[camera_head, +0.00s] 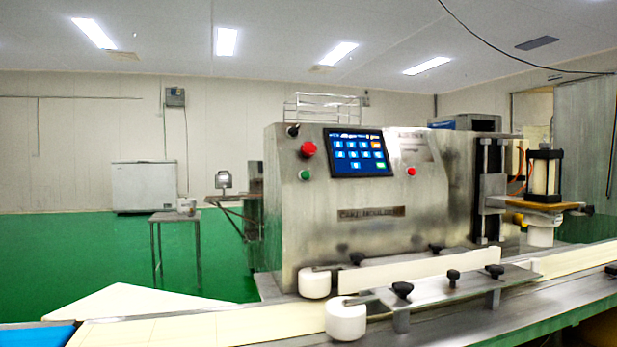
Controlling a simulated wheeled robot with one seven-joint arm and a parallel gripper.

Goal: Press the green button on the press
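The press (375,215) is a large stainless steel machine in the middle and right of the view, with its front towards me. The green button (305,175) is small and round, at the upper left of the front panel. A larger red button (308,149) sits just above it, and a dark knob (292,130) above that. A lit touch screen (359,153) is to the right of the buttons. Nothing covers the green button. My gripper is not in view.
A conveyor belt (190,328) runs along the front of the press, with white rollers (346,319) and a guide rail with black knobs above it. A second small red button (411,171) is right of the screen. A small table (176,217) and a white chest freezer (144,187) stand behind left. Green floor there is open.

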